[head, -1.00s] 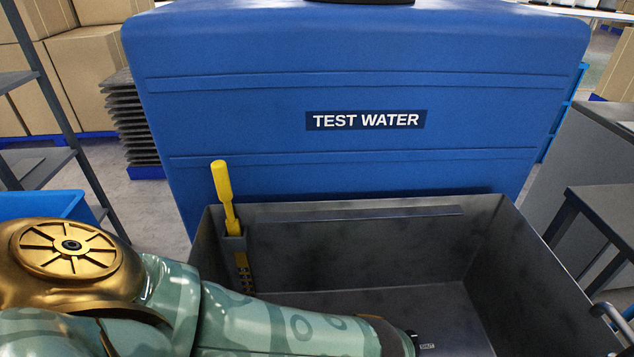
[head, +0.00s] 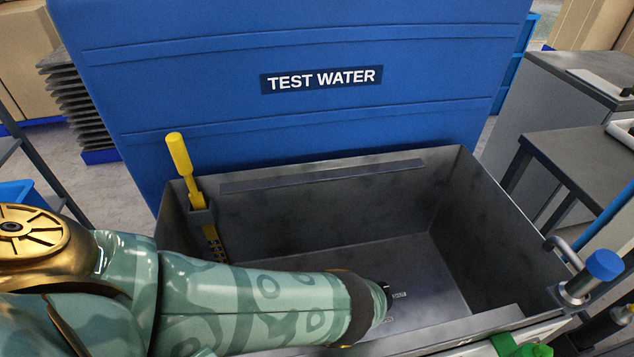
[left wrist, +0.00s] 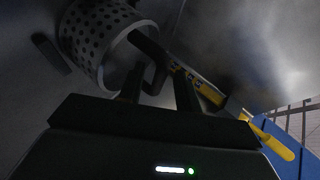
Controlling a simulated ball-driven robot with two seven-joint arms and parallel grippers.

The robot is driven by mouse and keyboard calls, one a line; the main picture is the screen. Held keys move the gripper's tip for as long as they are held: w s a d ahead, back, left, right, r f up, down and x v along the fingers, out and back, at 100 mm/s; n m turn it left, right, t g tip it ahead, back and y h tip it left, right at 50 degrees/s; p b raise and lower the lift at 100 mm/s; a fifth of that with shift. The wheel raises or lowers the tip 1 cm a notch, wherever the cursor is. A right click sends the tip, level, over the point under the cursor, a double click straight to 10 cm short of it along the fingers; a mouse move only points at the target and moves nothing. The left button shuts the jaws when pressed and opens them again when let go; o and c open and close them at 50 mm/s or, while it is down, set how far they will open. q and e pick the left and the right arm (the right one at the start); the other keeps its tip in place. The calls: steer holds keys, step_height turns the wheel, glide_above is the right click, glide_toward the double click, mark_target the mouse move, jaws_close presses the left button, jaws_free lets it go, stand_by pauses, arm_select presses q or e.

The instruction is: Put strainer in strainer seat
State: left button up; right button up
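The strainer, a perforated grey metal cylinder (left wrist: 92,38), shows at the upper left of the left wrist view, with its open rim facing right. A dark curved bar, perhaps its handle, runs from the rim toward my left gripper (left wrist: 159,72). The two fingers stand apart with part of this dark bar between them; no firm contact is visible. In the head view my left arm reaches into the grey metal basin (head: 330,236), and its gripper and the strainer are hidden inside. I cannot identify the strainer seat. My right gripper is out of view.
A yellow-handled tool (head: 179,154) stands in a bracket at the basin's back left corner; its handle also shows in the left wrist view (left wrist: 280,145). A blue TEST WATER tank (head: 320,40) is behind. A blue-knobbed tap (head: 604,264) is at the right.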

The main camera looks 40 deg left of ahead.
arm_select(q)
steer(key=p+v, duration=0.1)
steer(key=v, duration=1)
steer(key=shift+p, duration=0.3)
